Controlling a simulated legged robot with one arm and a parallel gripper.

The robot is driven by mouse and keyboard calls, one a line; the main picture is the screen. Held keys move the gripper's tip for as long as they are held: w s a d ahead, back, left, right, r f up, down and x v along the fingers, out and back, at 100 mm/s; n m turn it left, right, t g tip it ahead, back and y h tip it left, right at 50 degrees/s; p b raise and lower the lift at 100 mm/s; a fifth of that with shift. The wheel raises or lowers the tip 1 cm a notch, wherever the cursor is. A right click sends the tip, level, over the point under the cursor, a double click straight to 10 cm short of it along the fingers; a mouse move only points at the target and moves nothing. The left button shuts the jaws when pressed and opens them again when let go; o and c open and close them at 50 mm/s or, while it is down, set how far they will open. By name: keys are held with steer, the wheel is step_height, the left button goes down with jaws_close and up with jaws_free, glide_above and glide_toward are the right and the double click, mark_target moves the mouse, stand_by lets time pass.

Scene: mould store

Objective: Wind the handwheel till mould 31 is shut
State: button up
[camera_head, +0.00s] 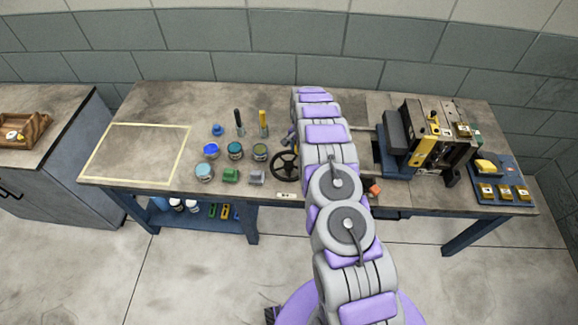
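The black handwheel (285,166) is at the middle of the bench, just left of my arm, which covers its right edge. The mould (428,140), a dark block with yellow parts, stands upright in a press at the right. A dark blue block (394,160) is at its left side. I cannot read a number on it or tell how far it is shut. My arm reaches over the bench between handwheel and mould.
The workbench (150,105) has several jars (235,150) and small tools left of the wheel. A taped rectangle (135,152) at the left is empty. A blue tray (507,178) with yellow pieces lies at the right. A wooden tray (38,128) sits on a side cabinet.

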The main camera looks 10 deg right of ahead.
steer(key=shift+r+p, duration=1)
steer(key=shift+r, duration=3.5)
steer(key=shift+a+r, duration=0.1)
steer(key=shift+r, duration=0.15)
steer(key=s+a+r+n+g+b, duration=0.1)
steer(key=s+a+r+n, duration=0.25)
steer(key=s+r, duration=0.7)
steer(key=s+a+r+n+b, duration=0.2)
steer(key=s+a+r, duration=0.2)
steer(key=s+r, duration=0.65)
steer(key=s+r+n+b, duration=0.1)
steer(key=s+r+n, duration=0.1)
steer(key=s, duration=1.3)
steer(key=s+r+n+b, duration=0.1)
steer(key=s+r+n, duration=0.1)
steer(key=s, duration=1.4)
steer(key=shift+s+a+r+g, duration=0.15)
steer(key=shift+a+r+g, duration=0.05)
steer(key=shift+r+g, duration=0.2)
